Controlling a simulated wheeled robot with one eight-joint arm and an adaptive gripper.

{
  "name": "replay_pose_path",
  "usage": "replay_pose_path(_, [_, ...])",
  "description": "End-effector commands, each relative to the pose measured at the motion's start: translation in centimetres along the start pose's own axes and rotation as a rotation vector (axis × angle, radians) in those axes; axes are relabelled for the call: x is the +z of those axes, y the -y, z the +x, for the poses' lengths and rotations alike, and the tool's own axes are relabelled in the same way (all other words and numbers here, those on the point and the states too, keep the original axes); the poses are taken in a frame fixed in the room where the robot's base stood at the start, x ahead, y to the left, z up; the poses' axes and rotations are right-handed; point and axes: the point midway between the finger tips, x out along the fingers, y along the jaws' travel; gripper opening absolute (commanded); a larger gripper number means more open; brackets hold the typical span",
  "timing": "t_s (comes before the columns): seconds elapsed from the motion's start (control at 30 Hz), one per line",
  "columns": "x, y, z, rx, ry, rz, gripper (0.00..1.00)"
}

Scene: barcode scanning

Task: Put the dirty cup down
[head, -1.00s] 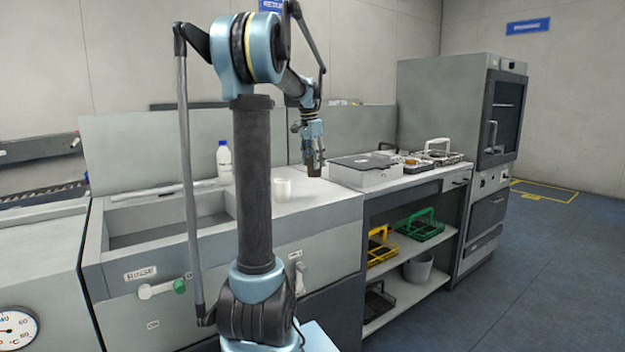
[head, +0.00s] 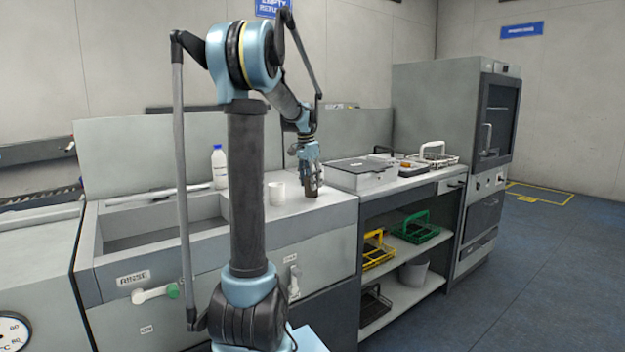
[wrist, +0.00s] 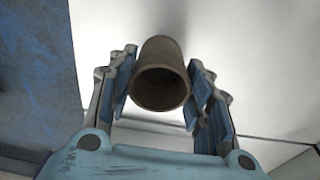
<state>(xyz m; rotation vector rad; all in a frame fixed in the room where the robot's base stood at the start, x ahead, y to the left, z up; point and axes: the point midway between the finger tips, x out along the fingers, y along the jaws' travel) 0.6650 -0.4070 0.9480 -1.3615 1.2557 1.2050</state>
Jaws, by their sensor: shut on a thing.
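The dirty cup is brown and shows in the wrist view (wrist: 162,85) between the two blue finger pads, its open mouth toward the camera. In the head view the cup (head: 314,189) is a small dark shape under my gripper (head: 311,173), low over the pale counter (head: 330,208) to the right of a white cup. My gripper is shut on the brown cup. The cup's base is at or just above the counter; I cannot tell whether it touches.
The white cup (head: 276,193) and a white bottle with a blue cap (head: 219,167) stand left of my gripper. The sink (head: 150,228) is at the left. The counter's front edge is near.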

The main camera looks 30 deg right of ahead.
Motion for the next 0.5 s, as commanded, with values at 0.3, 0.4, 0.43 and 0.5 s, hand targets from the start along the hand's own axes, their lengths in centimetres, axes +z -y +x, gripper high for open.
replay_pose_path(0.3, [-0.03,-0.02,0.08,0.000,0.000,0.001,0.67])
replay_pose_path(0.4, [-0.03,-0.02,0.08,0.000,0.000,0.001,0.67])
replay_pose_path(0.43, [-0.03,-0.03,0.07,0.000,0.000,0.001,0.67])
replay_pose_path(0.5, [-0.05,-0.03,-0.05,0.000,0.000,0.001,0.67])
